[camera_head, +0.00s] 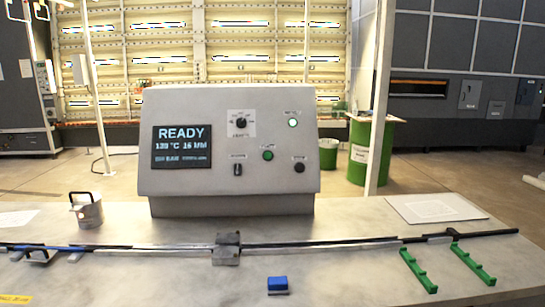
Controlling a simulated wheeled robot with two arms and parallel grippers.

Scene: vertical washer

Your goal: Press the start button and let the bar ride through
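A grey control console (160,110) stands at the back of the bench, its dark screen (182,148) reading READY with a temperature and pressure line below. A round green button (267,155) sits on its front panel, right of the screen. A lit whitish-green lamp (293,123) is above it, and a round black button (299,167) is to its lower right. A long thin dark bar (330,243) runs across the bench in front of the console, passing at a small metal block (226,250) near the middle. Neither of my grippers is in view.
A metal can with a handle (86,210) stands at left. A blue block (278,284) lies at the front. Two green notched holders (418,270) (472,262) and a white sheet (435,208) are at right. The bench between bar and console is mostly clear.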

